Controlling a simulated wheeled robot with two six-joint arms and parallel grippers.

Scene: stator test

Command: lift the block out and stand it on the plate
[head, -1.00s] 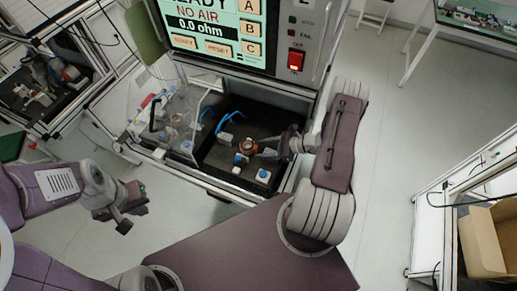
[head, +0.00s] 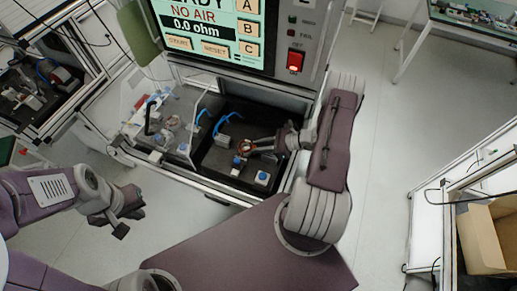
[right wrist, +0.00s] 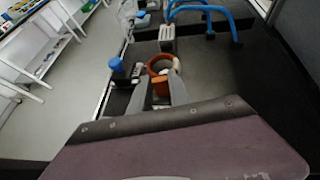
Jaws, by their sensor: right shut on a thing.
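An orange-brown block (right wrist: 160,86) sits between the two grey fingers of my right gripper (right wrist: 160,92) in the right wrist view. The gripper is shut on it. An orange ring (right wrist: 162,63) is just beyond the block; whether the two touch or are one piece I cannot tell. In the head view the ring (head: 246,148) lies in the black test bay, at the fingertips of my right gripper (head: 254,147), which reaches in from the right. My left gripper (head: 129,220) is open and empty, left of the bench, over the floor. I cannot pick out the plate for certain.
The black bay (head: 225,165) has raised walls, blue hoses (head: 222,123) and a blue-topped button box (head: 262,178) near its front edge. A clear cover (head: 180,115) stands left of it. The tester (head: 215,30) rises behind. An open cardboard box (head: 487,238) is far right.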

